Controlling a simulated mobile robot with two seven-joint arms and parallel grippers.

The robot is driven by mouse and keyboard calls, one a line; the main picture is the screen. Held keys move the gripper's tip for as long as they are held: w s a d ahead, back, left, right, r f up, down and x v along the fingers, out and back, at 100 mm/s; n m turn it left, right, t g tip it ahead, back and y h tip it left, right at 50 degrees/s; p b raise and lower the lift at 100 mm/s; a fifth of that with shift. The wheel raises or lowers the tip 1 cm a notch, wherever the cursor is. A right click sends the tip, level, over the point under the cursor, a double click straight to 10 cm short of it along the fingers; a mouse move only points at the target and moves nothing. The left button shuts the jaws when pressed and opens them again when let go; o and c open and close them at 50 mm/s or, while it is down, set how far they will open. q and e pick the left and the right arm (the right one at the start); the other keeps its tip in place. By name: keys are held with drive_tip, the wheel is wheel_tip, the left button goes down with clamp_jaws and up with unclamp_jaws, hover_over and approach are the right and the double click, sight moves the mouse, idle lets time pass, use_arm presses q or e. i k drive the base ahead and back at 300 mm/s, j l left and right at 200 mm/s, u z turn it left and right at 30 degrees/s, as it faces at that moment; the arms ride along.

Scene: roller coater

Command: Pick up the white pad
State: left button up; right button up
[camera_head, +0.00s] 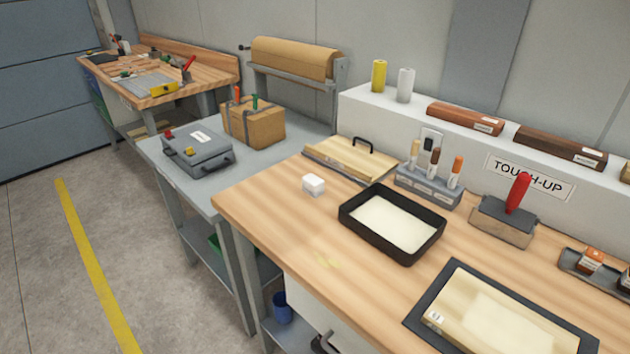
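A small white block-shaped pad (313,185) lies on the wooden workbench top (290,232), near its back left part. It stands left of a black tray (352,224) with a cream-coloured inside and in front of a light wooden board with a black handle (352,157). Nothing touches the pad or covers it. Neither of my grippers shows in the head view.
A holder with pens (428,188) and a red-handled tool (517,195) stand behind the tray. A dark-framed panel (500,318) lies at the front right. A grey table with a grey case (198,152) and a cardboard box (254,124) adjoins on the left. Bench in front of the pad is clear.

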sight(312, 185)
drive_tip(key=z, duration=0.6)
drive_tip(key=j+z, duration=0.75)
drive_tip(key=z, duration=0.2)
drive_tip(key=k+j+z, duration=0.2)
drive_tip(key=j, duration=0.2)
drive_tip(key=k+j+z, duration=0.15)
drive_tip(key=j, duration=0.25)
drive_tip(key=k+j, duration=0.15)
drive_tip(key=j, duration=0.2)
drive_tip(key=k+j, duration=0.2)
drive_tip(key=j, duration=0.2)
drive_tip(key=z, duration=0.05)
